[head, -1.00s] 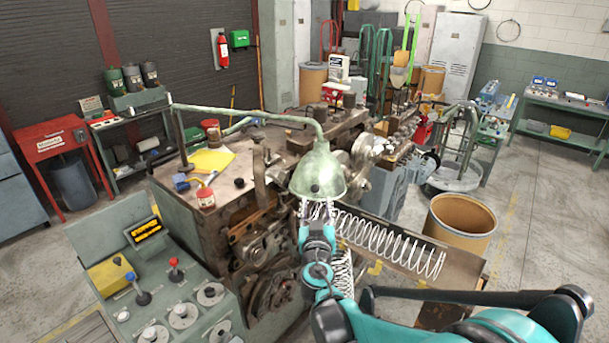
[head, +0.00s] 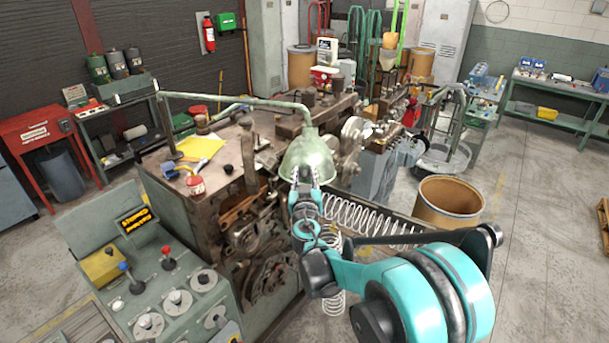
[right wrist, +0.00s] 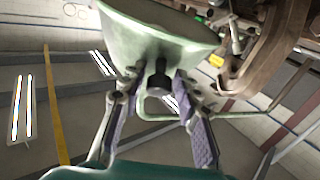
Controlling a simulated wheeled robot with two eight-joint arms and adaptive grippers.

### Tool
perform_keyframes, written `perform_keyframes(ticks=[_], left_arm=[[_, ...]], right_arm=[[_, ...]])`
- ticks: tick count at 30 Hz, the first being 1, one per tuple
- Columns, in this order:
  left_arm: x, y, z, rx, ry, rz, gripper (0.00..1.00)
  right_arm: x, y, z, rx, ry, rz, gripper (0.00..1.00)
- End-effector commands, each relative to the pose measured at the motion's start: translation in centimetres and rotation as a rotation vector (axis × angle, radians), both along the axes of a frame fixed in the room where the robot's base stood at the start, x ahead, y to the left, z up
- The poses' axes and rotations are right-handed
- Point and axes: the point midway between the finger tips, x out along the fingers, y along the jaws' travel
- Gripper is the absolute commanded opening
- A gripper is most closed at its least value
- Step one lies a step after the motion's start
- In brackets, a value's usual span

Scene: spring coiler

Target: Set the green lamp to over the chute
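The green lamp (head: 308,158) has a bell-shaped shade on a jointed green arm (head: 235,102) that reaches over the machine. In the head view the shade hangs by the upper left end of the chute (head: 401,217), where a coiled spring lies. My right gripper (head: 305,182) is just under the shade. In the right wrist view, the shade (right wrist: 160,38) fills the top, and my right gripper's fingers (right wrist: 157,80) stand apart on both sides of a black knob (right wrist: 158,77) below it, with gaps visible. My left gripper is out of view.
A brown drum (head: 450,203) stands beyond the chute's right side. A control console (head: 160,280) with levers is at the lower left. The machine (head: 225,215) stands close left of my right arm. Open floor lies to the right.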

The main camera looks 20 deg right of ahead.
Motion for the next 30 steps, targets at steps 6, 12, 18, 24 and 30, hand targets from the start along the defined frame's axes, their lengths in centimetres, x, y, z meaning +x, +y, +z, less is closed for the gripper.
perform_keyframes(ticks=[6,12,18,24,30], left_arm=[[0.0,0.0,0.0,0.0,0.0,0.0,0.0],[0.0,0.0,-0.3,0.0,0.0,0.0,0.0],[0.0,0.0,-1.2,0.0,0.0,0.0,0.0],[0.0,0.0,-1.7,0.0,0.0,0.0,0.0],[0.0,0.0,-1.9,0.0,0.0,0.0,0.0]], right_arm=[[0.0,0.0,0.0,0.0,0.0,0.0,0.0],[1.6,-1.2,-0.1,0.0,0.001,0.026,0.0],[6.2,-4.7,-0.1,0.0,0.001,0.124,0.0],[11.4,-7.8,-0.1,0.0,-0.001,0.229,0.0],[16.0,-10.0,0.1,0.0,-0.001,0.323,0.0]])
